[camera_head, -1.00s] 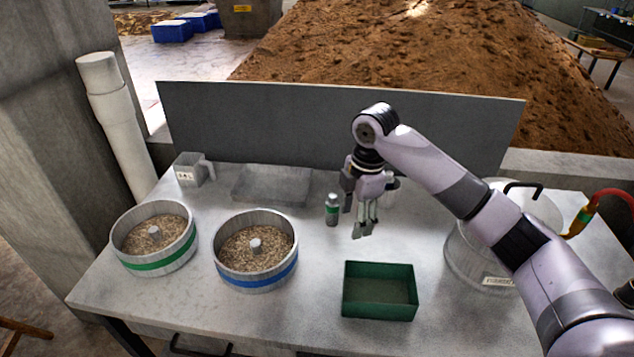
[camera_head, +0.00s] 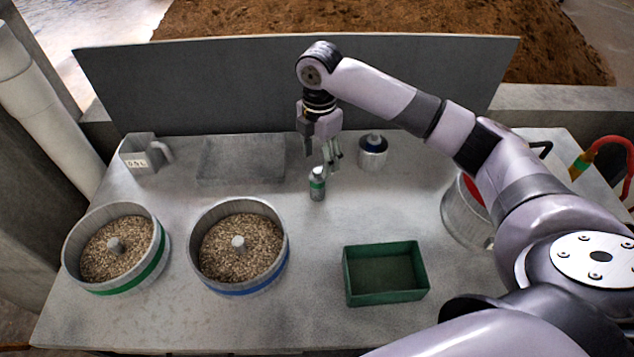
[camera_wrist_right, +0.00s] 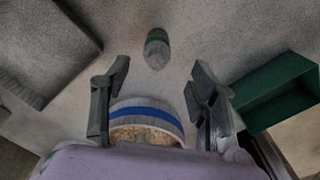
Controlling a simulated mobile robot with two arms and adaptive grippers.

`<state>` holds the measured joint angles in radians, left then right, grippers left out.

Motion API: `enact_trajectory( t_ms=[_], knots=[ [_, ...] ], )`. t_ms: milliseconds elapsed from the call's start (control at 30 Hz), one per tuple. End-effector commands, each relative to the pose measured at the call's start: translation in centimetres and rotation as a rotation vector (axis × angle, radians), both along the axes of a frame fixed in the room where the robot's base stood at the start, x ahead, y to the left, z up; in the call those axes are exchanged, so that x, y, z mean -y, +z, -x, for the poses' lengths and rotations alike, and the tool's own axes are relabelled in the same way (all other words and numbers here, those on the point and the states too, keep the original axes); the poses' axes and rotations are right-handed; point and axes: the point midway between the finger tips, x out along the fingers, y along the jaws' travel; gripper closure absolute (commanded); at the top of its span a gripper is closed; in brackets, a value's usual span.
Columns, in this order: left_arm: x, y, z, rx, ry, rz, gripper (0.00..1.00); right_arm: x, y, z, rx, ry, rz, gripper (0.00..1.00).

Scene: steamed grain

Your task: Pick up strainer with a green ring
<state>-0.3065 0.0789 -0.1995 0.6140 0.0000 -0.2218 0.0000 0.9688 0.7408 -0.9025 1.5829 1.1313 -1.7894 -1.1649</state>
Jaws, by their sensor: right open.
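The strainer with a green ring (camera_head: 120,286) stands at the left of the table in the head view. It is a round metal pan filled with grain, with a small knob in its middle. A similar strainer with a blue ring (camera_head: 245,290) stands just right of it. My right gripper (camera_head: 331,163) is open and empty, high over the back middle of the table, well to the right of the green-ringed strainer. In the right wrist view the blue-ringed strainer (camera_wrist_right: 145,114) shows beyond the open fingers (camera_wrist_right: 160,95). My left gripper is not in view.
A small bottle with a green band (camera_head: 317,186) stands near my right gripper. A green box (camera_head: 386,297) is at the front right. A large pot (camera_head: 458,213) is at right.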

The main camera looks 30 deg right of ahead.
Motion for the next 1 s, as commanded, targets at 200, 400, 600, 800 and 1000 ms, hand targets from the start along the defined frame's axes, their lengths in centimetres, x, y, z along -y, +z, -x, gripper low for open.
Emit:
enact_trajectory(
  t_ms=[200, 400, 600, 800, 1000],
  knots=[
    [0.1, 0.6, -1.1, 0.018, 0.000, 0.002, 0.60, 0.0, -3.3, 0.0, -0.001, -0.001, 0.000, 0.46],
    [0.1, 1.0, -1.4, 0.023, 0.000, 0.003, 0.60, -0.1, -4.5, 0.0, -0.001, -0.001, -0.002, 0.46],
    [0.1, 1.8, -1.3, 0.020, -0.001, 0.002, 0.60, -0.4, -7.6, 0.0, -0.003, 0.000, -0.001, 0.46],
    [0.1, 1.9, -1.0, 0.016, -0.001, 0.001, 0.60, -0.3, -9.0, -0.1, 0.001, 0.000, 0.001, 0.46],
    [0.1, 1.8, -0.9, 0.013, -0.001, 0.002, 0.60, -0.3, -9.0, -0.1, 0.001, 0.000, 0.001, 0.46]
  ],
)
